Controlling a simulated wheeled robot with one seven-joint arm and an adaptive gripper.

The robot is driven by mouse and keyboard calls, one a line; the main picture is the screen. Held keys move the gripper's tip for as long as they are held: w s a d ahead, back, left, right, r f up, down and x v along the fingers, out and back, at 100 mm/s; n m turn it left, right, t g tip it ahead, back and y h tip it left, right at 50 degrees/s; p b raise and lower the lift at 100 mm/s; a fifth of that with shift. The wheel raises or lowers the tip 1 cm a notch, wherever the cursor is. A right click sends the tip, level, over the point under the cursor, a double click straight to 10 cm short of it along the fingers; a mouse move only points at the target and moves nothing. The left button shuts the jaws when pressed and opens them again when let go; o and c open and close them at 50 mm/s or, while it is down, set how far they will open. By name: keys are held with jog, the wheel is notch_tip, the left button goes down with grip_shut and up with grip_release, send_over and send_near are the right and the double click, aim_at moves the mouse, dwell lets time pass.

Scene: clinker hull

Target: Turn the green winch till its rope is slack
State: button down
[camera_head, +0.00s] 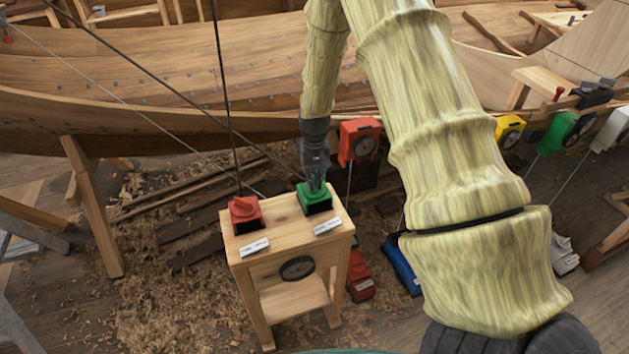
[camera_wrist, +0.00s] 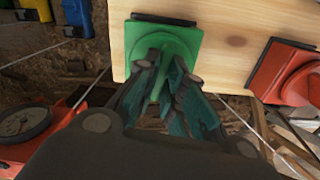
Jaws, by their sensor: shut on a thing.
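The green winch (camera_head: 316,204) sits on the right part of the top of a small wooden stand (camera_head: 285,224). In the wrist view the green winch (camera_wrist: 186,40) has a square base and a raised knob. My gripper (camera_head: 315,186) reaches down onto it from above. In the wrist view my gripper (camera_wrist: 165,85) has its fingers closed around the green knob, which they partly hide. Dark ropes and paler lines run up and left from the stand. I cannot tell which rope belongs to the green winch or how tight it is.
A red winch (camera_head: 245,213) stands left of the green one. White labels (camera_head: 254,248) and a round black dial (camera_head: 297,268) are on the stand. A red gauge box (camera_head: 360,141) hangs behind it. The wooden hull (camera_head: 180,70) fills the back. Shavings cover the floor.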

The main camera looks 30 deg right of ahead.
jog(key=shift+n, duration=0.6)
jog(key=c, duration=1.5)
grip_release()
jog(key=shift+r, duration=0.15)
notch_tip(320, 180, up, 12)
jog(key=shift+f, duration=0.15)
